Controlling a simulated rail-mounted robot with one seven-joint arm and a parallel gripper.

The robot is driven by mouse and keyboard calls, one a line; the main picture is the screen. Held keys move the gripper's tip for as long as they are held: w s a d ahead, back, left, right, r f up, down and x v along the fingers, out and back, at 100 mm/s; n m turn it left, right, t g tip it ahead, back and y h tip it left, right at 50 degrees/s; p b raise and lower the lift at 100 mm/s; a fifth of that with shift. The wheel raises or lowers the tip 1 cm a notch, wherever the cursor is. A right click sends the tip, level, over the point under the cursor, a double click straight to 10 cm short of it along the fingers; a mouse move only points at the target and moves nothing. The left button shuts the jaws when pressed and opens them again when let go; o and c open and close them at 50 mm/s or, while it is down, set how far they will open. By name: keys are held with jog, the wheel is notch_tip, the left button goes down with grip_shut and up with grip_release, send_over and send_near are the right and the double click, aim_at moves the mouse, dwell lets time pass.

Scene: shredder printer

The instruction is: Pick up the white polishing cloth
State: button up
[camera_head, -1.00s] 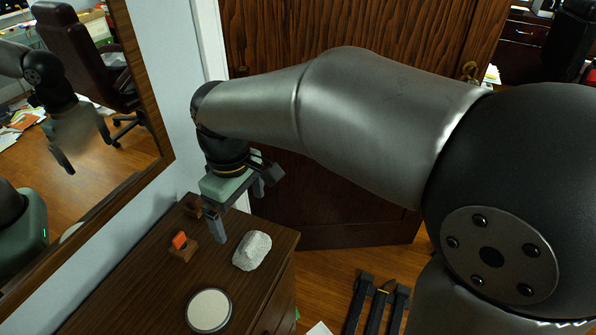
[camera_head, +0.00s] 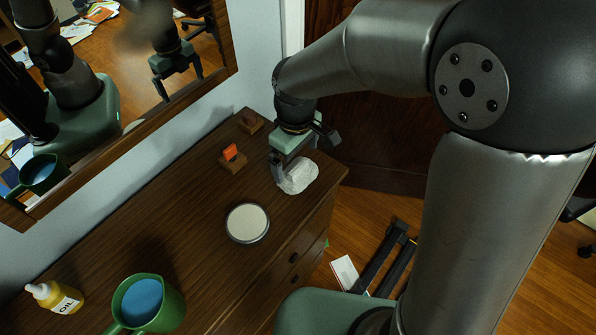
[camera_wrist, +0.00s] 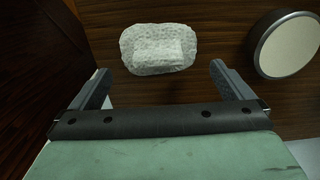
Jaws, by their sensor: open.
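The white polishing cloth (camera_head: 299,177) lies crumpled on the wooden dresser top, near its right end, in the head view. It also shows whole in the wrist view (camera_wrist: 158,49), at the top centre. My gripper (camera_head: 296,172) is over the dresser beside the cloth and partly covers its left side in the head view. In the wrist view my gripper (camera_wrist: 160,82) has its two fingers spread wide, with nothing between them. The cloth lies beyond the fingertips there, roughly centred between them.
On the dresser (camera_head: 180,225) are a round white-topped disc (camera_head: 247,223), a wooden block with an orange piece (camera_head: 232,154), a small brown block (camera_head: 250,121), a green mug (camera_head: 143,303) and an oil bottle (camera_head: 55,296). A mirror (camera_head: 150,75) hangs on the wall behind.

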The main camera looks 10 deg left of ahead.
aim_at(298, 166)
jog(key=f, duration=0.5)
jog(key=shift+d+p, duration=0.2)
jog(key=shift+p, duration=0.1)
jog(key=c, duration=0.7)
jog(key=shift+r, duration=0.1)
jog(key=shift+r, duration=0.25)
jog(key=r, duration=0.3)
jog(key=shift+s+r, duration=0.15)
jog(key=shift+s, duration=0.15)
jog(key=s+r, duration=0.1)
jog(key=r, duration=0.1)
jog(key=s+r, duration=0.2)
jog(key=shift+s+d+b, duration=0.15)
jog(key=shift+s+b, duration=0.1)
jog(key=shift+b, duration=0.1)
jog(key=s+d+r+b, duration=0.1)
jog(key=s+r, duration=0.4)
jog(key=s, duration=0.5)
